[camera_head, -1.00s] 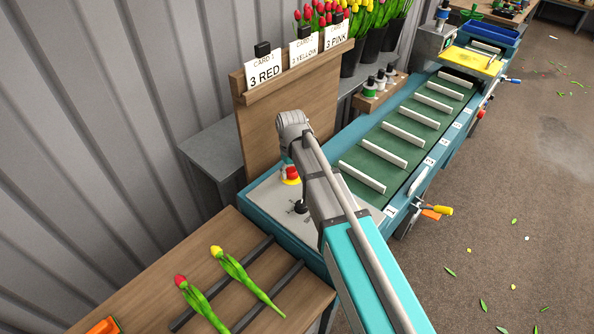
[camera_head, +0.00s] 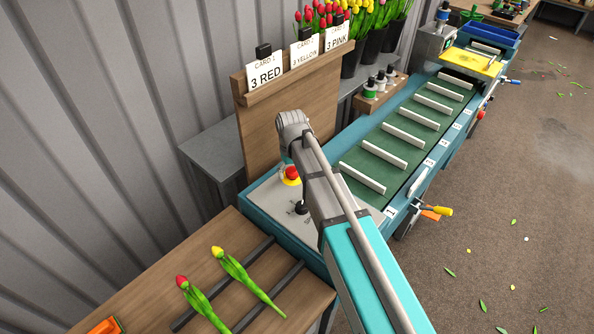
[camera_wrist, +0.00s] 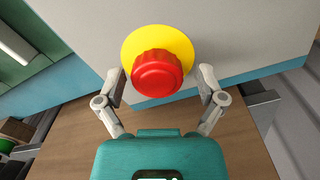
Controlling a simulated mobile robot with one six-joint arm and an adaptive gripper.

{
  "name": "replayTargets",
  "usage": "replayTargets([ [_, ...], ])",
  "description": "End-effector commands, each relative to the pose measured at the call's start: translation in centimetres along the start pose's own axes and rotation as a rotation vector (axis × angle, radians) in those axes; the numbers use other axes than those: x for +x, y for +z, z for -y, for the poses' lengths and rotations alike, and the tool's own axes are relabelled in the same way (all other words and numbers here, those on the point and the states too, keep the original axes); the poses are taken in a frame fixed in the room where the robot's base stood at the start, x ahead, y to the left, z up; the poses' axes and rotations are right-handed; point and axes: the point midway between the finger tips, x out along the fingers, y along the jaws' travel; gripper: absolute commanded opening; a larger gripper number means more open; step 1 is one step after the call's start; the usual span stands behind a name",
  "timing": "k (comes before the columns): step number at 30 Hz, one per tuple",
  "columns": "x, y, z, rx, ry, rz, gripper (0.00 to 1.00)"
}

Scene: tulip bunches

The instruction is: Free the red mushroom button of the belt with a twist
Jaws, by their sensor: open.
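The red mushroom button (camera_wrist: 157,74) sits on a yellow round base (camera_wrist: 140,37) on the grey control panel (camera_wrist: 225,25). In the head view the same button (camera_head: 291,173) shows just left of my arm. My gripper (camera_wrist: 160,88) is open in the wrist view, with one finger on the left and one on the right of the button's near side. Gaps show between both fingers and the red cap.
The green belt (camera_head: 402,138) with white slats runs away to the upper right. A wooden card board (camera_head: 285,110) stands behind the panel. A wooden table with a yellow tulip (camera_head: 240,272) and a red tulip (camera_head: 200,300) lies in front.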

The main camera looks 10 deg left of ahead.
Motion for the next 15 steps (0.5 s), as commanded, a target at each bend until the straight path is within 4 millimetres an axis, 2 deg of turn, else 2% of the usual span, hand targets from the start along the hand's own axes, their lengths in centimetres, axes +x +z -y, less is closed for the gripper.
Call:
replayTargets([
  [1, -0.7, 0.0, 0.0, 0.0, 0.0, 0.0, 0.89],
  [15, -4.0, 0.0, -0.1, 0.001, 0.001, 0.0, 0.89],
])
